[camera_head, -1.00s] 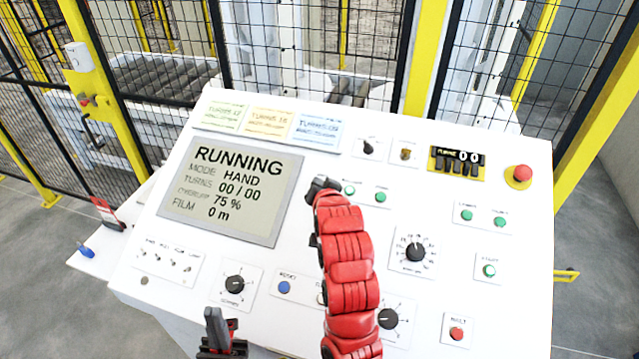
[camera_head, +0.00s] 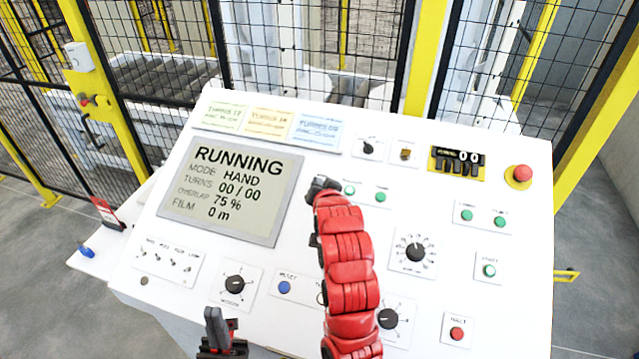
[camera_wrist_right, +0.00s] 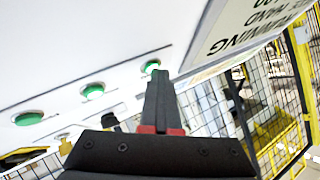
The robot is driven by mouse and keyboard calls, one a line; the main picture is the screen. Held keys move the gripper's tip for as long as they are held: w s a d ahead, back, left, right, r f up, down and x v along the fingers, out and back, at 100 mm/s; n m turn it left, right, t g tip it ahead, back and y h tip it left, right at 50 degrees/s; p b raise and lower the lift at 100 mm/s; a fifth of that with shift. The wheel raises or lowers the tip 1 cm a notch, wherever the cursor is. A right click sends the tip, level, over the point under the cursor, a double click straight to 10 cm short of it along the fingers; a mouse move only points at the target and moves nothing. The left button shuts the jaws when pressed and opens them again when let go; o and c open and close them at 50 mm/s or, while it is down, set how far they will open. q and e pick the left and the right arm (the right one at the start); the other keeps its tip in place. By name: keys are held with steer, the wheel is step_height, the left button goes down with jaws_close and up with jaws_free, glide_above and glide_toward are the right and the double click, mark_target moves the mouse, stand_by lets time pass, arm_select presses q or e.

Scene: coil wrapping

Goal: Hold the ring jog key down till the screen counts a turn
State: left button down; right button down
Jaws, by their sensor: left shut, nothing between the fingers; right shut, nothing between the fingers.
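The screen (camera_head: 232,190) on the sloped white panel reads RUNNING, MODE HAND, TURNS 00 / 00, OVERLAP 75 %, FILM 0 m. My right gripper (camera_head: 323,184) is shut and empty, its tip at the panel just right of the screen. In the right wrist view its fingertips (camera_wrist_right: 157,76) are at a bright green key (camera_wrist_right: 150,66); whether the key is pressed in is hard to see. That key is hidden behind the gripper in the head view. Two more green keys (camera_head: 349,188) (camera_head: 380,196) sit to its right. My left gripper (camera_head: 214,322) is shut and empty over the panel's front edge.
A red button (camera_head: 457,333), black knobs (camera_head: 415,252) and a blue button (camera_head: 284,287) are lower down. A mesh fence with yellow posts (camera_head: 427,58) stands behind.

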stand_by(0.5)
steer(key=shift+s+a+r, duration=0.1)
steer(key=shift+s+r, duration=0.15)
steer(key=shift+r, duration=0.5)
steer(key=r, duration=0.1)
steer(key=s+r, duration=0.1)
steer(key=r, duration=0.1)
steer(key=s+r, duration=0.1)
steer(key=shift+a+r+p, duration=0.3)
steer(key=shift+p, duration=0.05)
